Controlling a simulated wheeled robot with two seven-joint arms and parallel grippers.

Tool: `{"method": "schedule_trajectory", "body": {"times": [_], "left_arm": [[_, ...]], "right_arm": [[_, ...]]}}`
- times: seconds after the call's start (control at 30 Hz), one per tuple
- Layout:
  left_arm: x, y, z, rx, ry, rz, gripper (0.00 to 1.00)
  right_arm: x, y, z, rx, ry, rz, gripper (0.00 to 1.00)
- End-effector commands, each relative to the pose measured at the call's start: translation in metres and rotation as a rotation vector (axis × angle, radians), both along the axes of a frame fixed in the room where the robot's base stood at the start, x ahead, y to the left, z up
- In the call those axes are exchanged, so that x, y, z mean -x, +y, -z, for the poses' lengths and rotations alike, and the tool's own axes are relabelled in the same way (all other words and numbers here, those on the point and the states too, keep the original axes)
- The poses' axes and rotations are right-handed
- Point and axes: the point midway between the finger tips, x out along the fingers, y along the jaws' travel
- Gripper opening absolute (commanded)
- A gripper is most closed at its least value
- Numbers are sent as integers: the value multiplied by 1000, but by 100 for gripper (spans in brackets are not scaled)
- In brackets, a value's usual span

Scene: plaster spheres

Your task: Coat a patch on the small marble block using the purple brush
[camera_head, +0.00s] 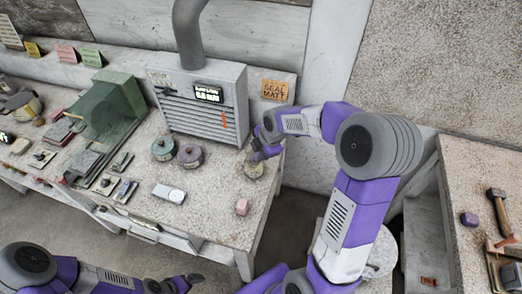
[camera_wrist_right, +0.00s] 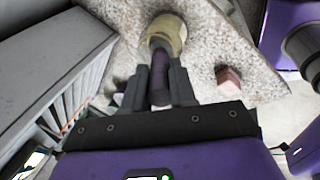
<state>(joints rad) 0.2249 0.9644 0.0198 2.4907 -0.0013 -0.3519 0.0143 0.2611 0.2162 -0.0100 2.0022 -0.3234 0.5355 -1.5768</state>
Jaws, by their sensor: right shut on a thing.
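The purple brush (camera_wrist_right: 160,72) is held between the fingers of my right gripper (camera_wrist_right: 160,95) in the right wrist view. Its far end meets a tan jar (camera_wrist_right: 168,33); whether the bristles are inside the jar is hidden. In the head view my right gripper (camera_head: 260,154) is just above this jar (camera_head: 254,169), near the bench's right edge. A small pinkish block (camera_head: 242,207), likely the marble block, sits apart in front of the jar; it also shows in the right wrist view (camera_wrist_right: 229,78). My left gripper (camera_head: 184,284) is low at the bottom, away from the bench.
Two round tins (camera_head: 190,155) and a white device (camera_head: 169,193) lie left of the jar. A green machine (camera_head: 108,105) is farther left. A hammer (camera_head: 500,211) lies on the right bench.

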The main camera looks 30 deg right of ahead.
Motion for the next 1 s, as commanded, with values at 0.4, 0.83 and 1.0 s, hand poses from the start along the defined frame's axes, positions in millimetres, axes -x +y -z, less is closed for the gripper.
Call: {"method": "schedule_trajectory", "body": {"times": [0.4,0.83,1.0], "left_arm": [[0,0,-27,0,0,0,100],[0,0,-53,0,0,0,100],[0,0,-54,0,0,0,100]], "right_arm": [[0,0,-35,0,-2,0,2],[-1,0,-68,0,-2,0,2],[0,0,-70,0,-2,0,2]]}}
